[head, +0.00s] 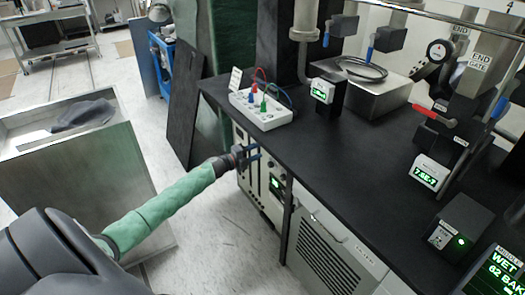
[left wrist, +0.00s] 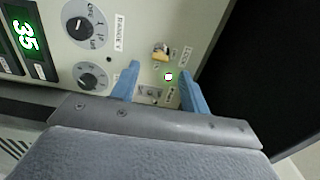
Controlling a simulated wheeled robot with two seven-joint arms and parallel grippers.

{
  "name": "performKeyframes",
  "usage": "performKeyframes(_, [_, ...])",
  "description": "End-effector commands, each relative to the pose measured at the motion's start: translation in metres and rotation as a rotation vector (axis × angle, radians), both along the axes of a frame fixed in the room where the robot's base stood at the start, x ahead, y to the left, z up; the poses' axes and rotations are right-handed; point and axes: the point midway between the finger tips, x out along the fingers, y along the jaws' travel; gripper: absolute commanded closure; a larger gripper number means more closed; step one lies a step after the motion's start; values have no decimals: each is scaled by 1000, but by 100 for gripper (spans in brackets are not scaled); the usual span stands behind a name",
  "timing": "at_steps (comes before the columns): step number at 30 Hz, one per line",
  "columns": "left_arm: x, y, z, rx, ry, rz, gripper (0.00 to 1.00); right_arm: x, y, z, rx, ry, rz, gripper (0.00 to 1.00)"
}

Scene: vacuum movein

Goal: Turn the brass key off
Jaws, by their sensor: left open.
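The brass key (left wrist: 160,50) sits in the front panel of a rack unit (left wrist: 52,40) in the left wrist view. In the head view my left gripper (head: 250,153) is at the upper front of the rack unit (head: 262,190) under the bench edge; the key cannot be made out there. My right gripper is out of view.
The black bench top (head: 350,145) overhangs the rack unit. Two dials (left wrist: 84,25) and a green display reading 35 (left wrist: 23,35) share the panel. A white box with coloured plugs (head: 262,108) stands above. An open metal bin (head: 85,180) is at the left.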

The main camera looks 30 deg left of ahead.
Motion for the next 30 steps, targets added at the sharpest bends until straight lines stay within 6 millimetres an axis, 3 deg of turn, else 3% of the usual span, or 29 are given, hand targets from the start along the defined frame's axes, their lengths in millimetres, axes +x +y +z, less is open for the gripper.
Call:
performKeyframes(9, [-19,8,0,-1,0,0,55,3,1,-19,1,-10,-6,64])
performKeyframes(27, [-20,8,0,-6,2,1,55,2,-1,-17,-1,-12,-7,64])
performKeyframes(30, [-17,16,-2,-14,14,42,55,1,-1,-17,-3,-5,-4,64])
